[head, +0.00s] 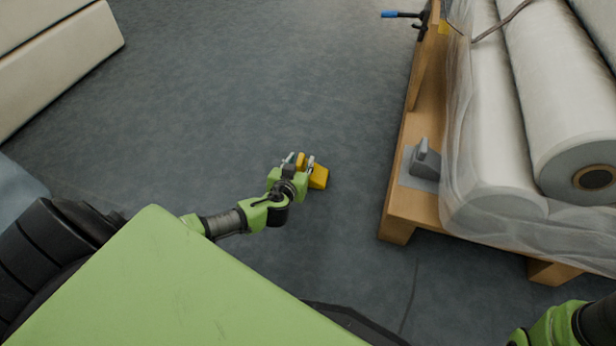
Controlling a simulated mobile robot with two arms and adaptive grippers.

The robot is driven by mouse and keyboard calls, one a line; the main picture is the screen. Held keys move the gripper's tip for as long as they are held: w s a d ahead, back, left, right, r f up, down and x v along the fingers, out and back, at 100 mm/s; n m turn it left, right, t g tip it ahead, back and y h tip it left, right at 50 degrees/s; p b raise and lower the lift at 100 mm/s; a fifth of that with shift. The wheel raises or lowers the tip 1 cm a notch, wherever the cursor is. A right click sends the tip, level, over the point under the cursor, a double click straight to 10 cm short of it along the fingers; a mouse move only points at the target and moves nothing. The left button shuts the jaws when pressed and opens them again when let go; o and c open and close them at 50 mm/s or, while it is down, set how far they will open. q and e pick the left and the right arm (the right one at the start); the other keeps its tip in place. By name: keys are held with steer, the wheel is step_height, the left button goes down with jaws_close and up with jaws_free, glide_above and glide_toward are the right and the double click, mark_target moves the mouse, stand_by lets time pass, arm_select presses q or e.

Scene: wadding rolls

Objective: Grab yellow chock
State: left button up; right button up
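The yellow chock (319,177) is low over or on the grey floor, near the middle of the head view. My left gripper (301,162) is right at it, reaching in from the left. Yellow shows between the fingers as well as to the right of them, and part of the chock is hidden by the gripper. The fingers are apart with yellow between them, but I cannot tell whether they press on it. Of my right arm only green and black links show at the bottom right corner; its gripper is out of view.
A wooden pallet (398,228) on the right carries large white rolls (568,90) in clear plastic wrap. A grey wedge-shaped block (425,162) sits on its near edge. A blue-handled tool (402,15) is at its far end. The floor (230,90) beyond the chock is clear.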

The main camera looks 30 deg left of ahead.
arm_select(q)
jaws_close()
steer(key=shift+w, duration=0.1)
steer(key=shift+r, duration=0.15)
